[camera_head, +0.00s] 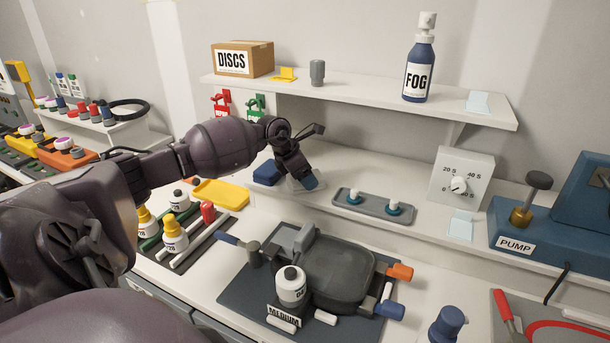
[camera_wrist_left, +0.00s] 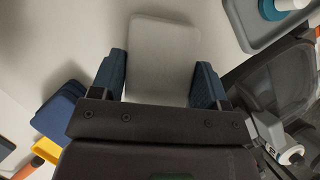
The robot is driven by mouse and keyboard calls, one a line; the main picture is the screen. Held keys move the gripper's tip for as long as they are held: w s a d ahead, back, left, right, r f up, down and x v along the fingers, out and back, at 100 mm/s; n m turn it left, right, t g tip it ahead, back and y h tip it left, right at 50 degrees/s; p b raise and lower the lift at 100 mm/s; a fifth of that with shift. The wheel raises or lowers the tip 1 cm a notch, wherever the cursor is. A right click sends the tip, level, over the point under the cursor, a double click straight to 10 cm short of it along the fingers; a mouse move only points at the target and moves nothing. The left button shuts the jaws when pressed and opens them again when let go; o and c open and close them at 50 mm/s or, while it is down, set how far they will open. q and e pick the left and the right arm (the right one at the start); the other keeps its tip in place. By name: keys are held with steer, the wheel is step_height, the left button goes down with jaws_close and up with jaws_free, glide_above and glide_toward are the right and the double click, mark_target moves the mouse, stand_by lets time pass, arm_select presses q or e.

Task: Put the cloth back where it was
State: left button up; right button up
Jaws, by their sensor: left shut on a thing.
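The cloth, a flat pale grey piece with rounded corners, shows in the left wrist view (camera_wrist_left: 164,48) between the two blue fingers. My left gripper (camera_head: 298,180) reaches over the white lower shelf and is shut on the cloth; the fingers also show in the left wrist view (camera_wrist_left: 160,85). In the head view only a pale edge of the cloth (camera_head: 293,186) shows beside the fingertips. It lies low, close to the shelf surface; I cannot tell whether it touches. My right gripper is not in view.
A dark blue block (camera_head: 266,172) is just left of the gripper, with a yellow tray (camera_head: 222,194) in front. A grey tray (camera_head: 375,216) with two blue-and-white pieces is to the right. A dark pan-like device (camera_head: 340,265) stands in front. The upper shelf (camera_head: 370,97) overhangs behind.

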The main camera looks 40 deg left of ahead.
arm_select(q)
steer(key=shift+f, duration=0.1)
steer(key=o, duration=0.9)
steer(key=v, duration=1.2)
